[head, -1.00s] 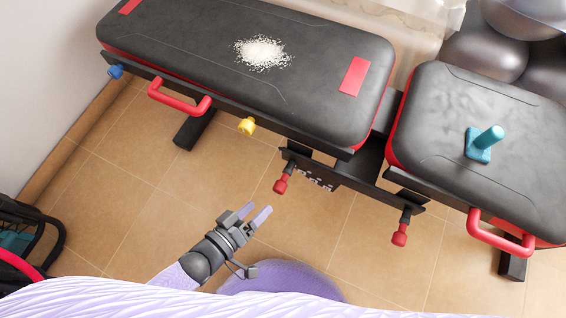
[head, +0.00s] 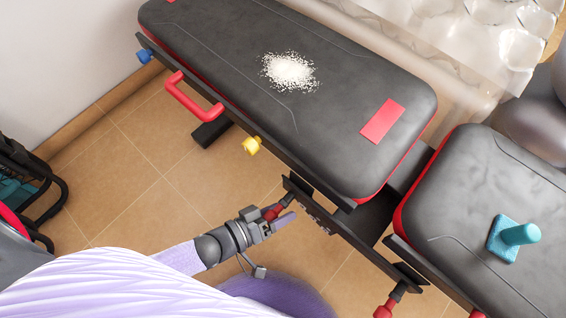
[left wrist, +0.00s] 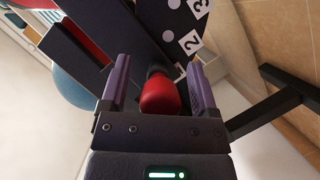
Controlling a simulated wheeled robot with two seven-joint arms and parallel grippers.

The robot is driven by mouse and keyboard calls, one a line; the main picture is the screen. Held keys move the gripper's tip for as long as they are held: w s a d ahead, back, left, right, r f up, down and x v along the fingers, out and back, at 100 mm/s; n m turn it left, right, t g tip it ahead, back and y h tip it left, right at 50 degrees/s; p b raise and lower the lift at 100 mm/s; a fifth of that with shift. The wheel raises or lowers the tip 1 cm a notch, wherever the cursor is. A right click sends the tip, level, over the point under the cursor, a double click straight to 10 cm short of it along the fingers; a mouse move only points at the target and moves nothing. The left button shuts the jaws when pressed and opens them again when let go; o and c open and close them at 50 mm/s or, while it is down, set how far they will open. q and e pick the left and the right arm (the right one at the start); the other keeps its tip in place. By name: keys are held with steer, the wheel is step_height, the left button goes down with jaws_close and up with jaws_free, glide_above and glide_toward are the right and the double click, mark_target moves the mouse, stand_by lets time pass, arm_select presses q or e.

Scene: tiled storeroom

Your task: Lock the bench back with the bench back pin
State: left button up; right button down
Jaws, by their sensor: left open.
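The bench back (head: 335,60) is a long black pad with red edges, lying flat in the head view. Under its right end is a dark frame plate; in the left wrist view the plate (left wrist: 172,18) has holes and labels 2 and 3. A pin with a red knob (left wrist: 160,96) sticks out from it, its shaft (head: 287,199) showing in the head view. My left gripper (head: 282,216) is open around this knob, which sits between its two fingers in the left wrist view. Contact cannot be told. My right gripper is not in view.
A second red-knobbed pin (head: 384,309) is below the seat pad (head: 465,200), which bears a teal object (head: 517,235). A yellow knob (head: 252,145), a blue knob (head: 144,56) and a red handle (head: 190,98) line the near side. White powder (head: 289,71) lies on the back.

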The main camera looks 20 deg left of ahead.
arm_select(q)
jaws_close()
stand_by(1.4)
